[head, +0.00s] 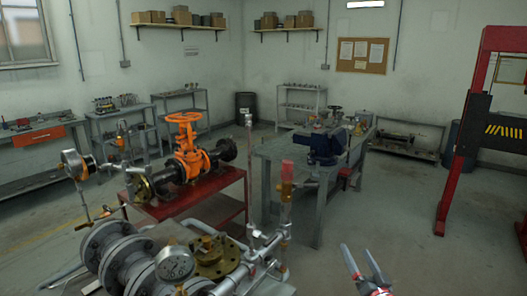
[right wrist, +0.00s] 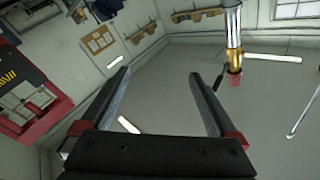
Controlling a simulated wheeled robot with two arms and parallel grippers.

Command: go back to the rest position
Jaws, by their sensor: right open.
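My right gripper (head: 362,264) is at the bottom right of the head view, in open air over bare floor. In the right wrist view its two fingers (right wrist: 160,95) stand wide apart with nothing between them. My left gripper does not show. The orange gate valve (head: 185,145) with its round handwheel stands on a red table (head: 228,207) at the centre left, well away from my right gripper. A pipe with a red-topped fitting (head: 287,172) stands upright left of my right gripper; a red-ended fitting (right wrist: 234,72) also shows in the right wrist view.
Grey flanged pipework with a pressure gauge (head: 174,263) fills the lower left foreground. A grey workbench (head: 285,150) with a blue vise (head: 325,146) stands behind. A red lift post (head: 465,150) rises at the right. The floor (head: 400,230) between bench and post is clear.

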